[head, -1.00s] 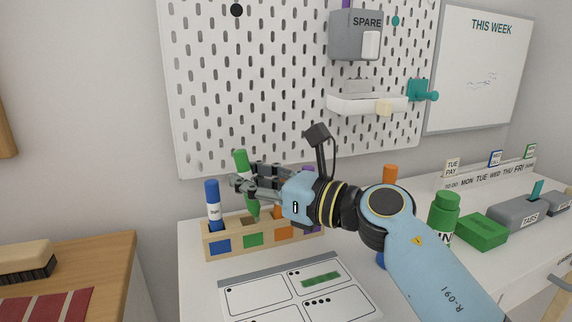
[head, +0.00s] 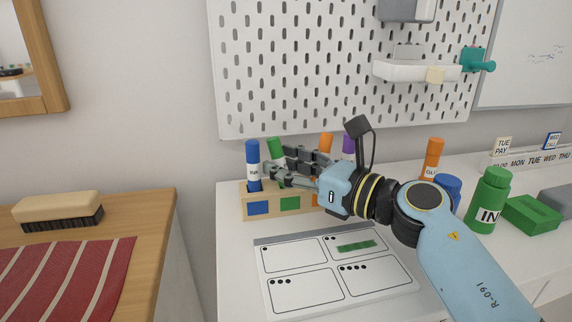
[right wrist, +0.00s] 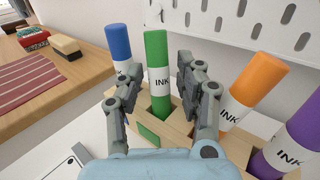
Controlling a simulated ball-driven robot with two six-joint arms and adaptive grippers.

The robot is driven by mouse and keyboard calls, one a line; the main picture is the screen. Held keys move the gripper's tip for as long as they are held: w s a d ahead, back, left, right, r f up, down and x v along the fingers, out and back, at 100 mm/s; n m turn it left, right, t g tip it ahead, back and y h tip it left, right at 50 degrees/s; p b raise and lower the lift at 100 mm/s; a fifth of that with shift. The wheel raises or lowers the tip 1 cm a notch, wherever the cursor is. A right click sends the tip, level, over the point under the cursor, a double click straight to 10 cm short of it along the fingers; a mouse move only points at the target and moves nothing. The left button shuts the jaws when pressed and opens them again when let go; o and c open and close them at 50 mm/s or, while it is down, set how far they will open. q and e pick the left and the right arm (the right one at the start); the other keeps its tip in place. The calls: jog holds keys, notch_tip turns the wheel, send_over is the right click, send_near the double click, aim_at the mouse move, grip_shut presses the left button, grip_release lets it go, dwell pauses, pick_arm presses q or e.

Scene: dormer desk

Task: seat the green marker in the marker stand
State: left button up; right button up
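The green marker (head: 275,149) stands in the wooden marker stand (head: 273,206), in the slot behind the green label, leaning slightly left in the head view. Its lower end is down in the slot in the right wrist view (right wrist: 158,75). My right gripper (head: 279,161) is around the marker, one finger on each side. In the right wrist view, gaps show between the open fingers (right wrist: 154,70) and the marker. The fingers hide part of the marker in the head view. My left gripper is not in view.
The blue marker (head: 253,165), orange marker (right wrist: 257,83) and purple marker (right wrist: 298,140) stand in the same stand, close to the fingers. A whiteboard sheet (head: 320,275) lies in front. A green ink bottle (head: 489,200) and green box (head: 531,214) are at right. The pegboard (head: 300,70) is behind.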

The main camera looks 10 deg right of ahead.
jog(key=shift+f+b, duration=0.2)
jog(key=shift+b, duration=0.1)
jog(key=v, duration=1)
jog(key=shift+s+d+f, duration=0.2)
jog(key=shift+s+d, duration=0.1)
